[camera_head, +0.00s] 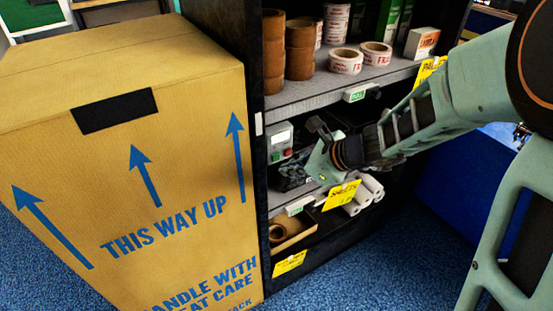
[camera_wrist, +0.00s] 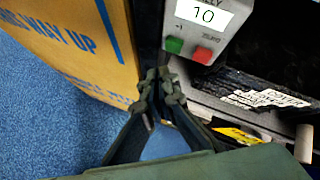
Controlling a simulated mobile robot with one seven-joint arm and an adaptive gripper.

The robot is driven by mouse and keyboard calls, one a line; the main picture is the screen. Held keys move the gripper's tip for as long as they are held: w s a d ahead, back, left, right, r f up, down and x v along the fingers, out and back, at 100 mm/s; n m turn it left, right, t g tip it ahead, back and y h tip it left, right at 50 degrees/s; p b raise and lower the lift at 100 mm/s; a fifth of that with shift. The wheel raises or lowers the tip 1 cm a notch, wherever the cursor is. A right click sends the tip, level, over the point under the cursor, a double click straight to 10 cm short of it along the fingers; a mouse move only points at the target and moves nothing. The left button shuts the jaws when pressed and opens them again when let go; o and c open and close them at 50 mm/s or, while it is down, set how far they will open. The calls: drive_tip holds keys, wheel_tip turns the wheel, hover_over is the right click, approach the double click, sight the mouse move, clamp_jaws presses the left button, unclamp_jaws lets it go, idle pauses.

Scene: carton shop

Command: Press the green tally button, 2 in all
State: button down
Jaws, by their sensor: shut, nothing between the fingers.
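The tally counter (camera_wrist: 201,22) is a grey box with a white display that reads 10. Its green button (camera_wrist: 174,45) is at the lower left of its face, and a red button (camera_wrist: 203,55) is to the right of it. In the head view the counter (camera_head: 280,141) stands on the middle shelf, near the left upright. My gripper (camera_wrist: 162,78) is shut and empty. In the wrist view its fingertips are just below the green button, with a small gap in the picture. In the head view my gripper (camera_head: 318,125) is to the right of the counter.
A large carton (camera_head: 130,160) stands close on the left of the shelf unit. Tape rolls (camera_head: 345,61) stand on the shelf above (camera_head: 290,104). A dark package with white print (camera_wrist: 262,98) lies right of the counter. White rolls (camera_head: 368,192) and a yellow tag (camera_head: 341,195) are below my gripper.

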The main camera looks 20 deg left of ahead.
drive_tip(key=shift+s+d, duration=1.2)
drive_tip(key=shift+d, duration=0.15)
idle(1.0)
